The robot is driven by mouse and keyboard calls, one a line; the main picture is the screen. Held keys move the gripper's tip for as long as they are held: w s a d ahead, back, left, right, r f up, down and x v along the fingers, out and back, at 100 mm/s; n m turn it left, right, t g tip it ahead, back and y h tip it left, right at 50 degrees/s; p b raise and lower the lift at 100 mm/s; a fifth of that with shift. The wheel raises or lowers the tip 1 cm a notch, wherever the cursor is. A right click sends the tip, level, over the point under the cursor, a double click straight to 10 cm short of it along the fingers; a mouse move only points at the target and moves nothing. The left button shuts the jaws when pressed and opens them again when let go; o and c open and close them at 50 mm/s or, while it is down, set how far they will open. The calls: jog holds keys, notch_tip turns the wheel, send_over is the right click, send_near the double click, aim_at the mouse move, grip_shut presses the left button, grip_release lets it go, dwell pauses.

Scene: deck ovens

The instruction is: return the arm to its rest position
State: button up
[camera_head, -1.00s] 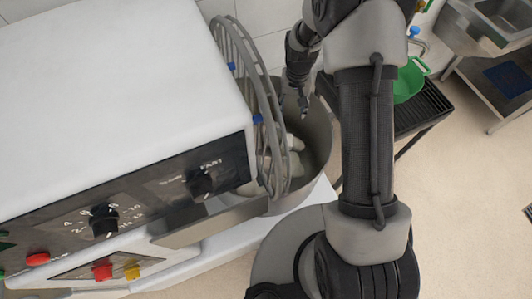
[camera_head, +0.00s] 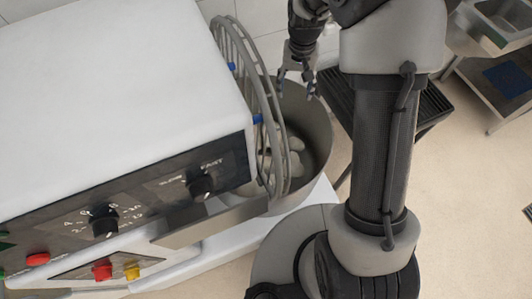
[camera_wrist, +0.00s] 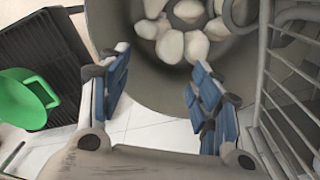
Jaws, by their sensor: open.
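My gripper (camera_head: 297,92) is open and empty, above the rim of the mixer bowl (camera_head: 318,135) in the head view. In the wrist view, my gripper's two blue-padded fingers (camera_wrist: 160,95) are spread wide with nothing between them. Beyond them is the grey bowl (camera_wrist: 150,75), which holds several pale dough pieces (camera_wrist: 182,45). The dough pieces also show in the head view (camera_head: 296,150), partly hidden by the wire guard. My arm rises at the right of the head view and bends over toward the bowl.
The mixer's wire guard (camera_head: 262,110) stands close beside my gripper, left of it. The white mixer body (camera_head: 110,90) fills the left. A black slatted rack (camera_wrist: 40,55) with a green container (camera_wrist: 28,98) is beyond the bowl. A metal sink (camera_head: 490,25) stands far right; floor there is clear.

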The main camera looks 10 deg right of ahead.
jog(key=shift+r, duration=1.15)
jog(key=s+r+n+t, duration=0.1)
jog(key=s+r+t, duration=0.1)
jog(key=s+r, duration=1.2)
jog(key=s+r+n+t, duration=0.1)
jog(key=s+r, duration=0.3)
jog(key=s, duration=0.9)
jog(key=shift+s+r+t, duration=0.15)
jog(key=shift+s+t, duration=0.2)
jog(key=shift+t, duration=0.45)
